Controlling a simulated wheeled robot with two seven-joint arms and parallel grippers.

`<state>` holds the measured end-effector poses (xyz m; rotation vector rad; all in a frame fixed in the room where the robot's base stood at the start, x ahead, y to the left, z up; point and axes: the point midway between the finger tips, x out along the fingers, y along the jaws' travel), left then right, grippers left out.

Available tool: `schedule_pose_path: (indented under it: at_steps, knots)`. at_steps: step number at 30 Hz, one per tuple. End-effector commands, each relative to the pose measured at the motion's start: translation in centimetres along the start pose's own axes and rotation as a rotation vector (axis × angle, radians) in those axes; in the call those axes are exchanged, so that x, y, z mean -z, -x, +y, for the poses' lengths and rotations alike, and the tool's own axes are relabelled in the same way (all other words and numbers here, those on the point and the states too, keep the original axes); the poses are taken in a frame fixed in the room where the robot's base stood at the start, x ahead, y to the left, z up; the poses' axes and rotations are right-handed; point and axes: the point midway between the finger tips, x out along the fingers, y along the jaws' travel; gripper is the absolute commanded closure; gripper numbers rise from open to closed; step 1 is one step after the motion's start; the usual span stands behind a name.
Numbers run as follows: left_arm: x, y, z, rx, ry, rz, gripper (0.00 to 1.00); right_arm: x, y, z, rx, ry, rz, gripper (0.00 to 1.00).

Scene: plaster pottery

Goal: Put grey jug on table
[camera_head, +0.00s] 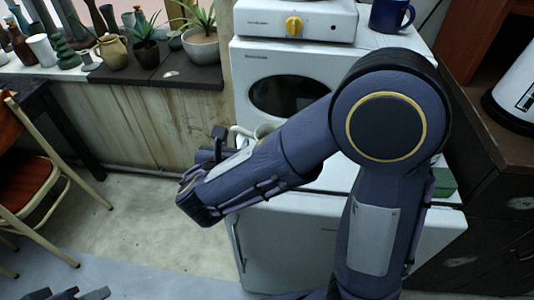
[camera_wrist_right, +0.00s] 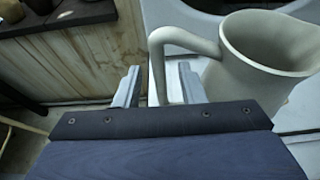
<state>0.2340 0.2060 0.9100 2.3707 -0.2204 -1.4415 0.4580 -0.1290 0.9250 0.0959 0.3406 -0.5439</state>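The grey jug (camera_wrist_right: 268,45) stands upright at the right of the right wrist view, its handle (camera_wrist_right: 157,70) towards my right gripper. In the head view my right arm hides most of the jug (camera_head: 265,130). My right gripper (camera_wrist_right: 160,86) is open. Its fingers are on either side of the handle, with visible gaps. In the head view that gripper (camera_head: 208,148) is beside the jug's handle side. Part of my left gripper (camera_head: 80,294) shows at the bottom left edge, too cropped to tell its state. A dark table (camera_head: 62,130) is partly visible at the left.
A white oven (camera_head: 290,68) stands behind the jug, with a blue mug (camera_head: 391,14) above right. A wooden chair (camera_head: 22,186) stands at the left. Pots and plants line the sill (camera_head: 165,72). A white cabinet (camera_head: 290,255) is below. Open floor (camera_head: 150,215) lies between chair and cabinet.

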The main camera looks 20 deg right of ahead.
Motion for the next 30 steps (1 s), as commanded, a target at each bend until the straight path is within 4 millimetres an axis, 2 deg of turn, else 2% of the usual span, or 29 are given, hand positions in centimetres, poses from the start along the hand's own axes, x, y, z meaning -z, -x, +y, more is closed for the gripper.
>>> schedule_pose_path:
  at_steps: [3,6,13,22,30]
  knots:
    - [0.0,-0.1,0.0,0.0,0.0,0.0,0.68,0.0,-1.8,-0.1,0.004,0.0,0.001,0.64]
    - [0.0,-0.1,0.0,0.0,0.0,0.0,0.68,-0.1,-2.4,0.0,0.001,0.0,0.0,0.64]
    - [0.0,-0.1,0.0,0.0,0.0,0.0,0.68,-0.1,-2.5,0.0,0.0,0.0,0.0,0.64]
    - [0.0,-0.1,0.0,0.0,0.0,0.0,0.68,-0.1,-2.5,0.0,0.0,0.0,0.0,1.0]
    - [0.0,-0.1,0.0,0.0,0.0,0.0,0.68,-0.2,-2.5,0.0,0.0,0.0,-0.002,1.0]
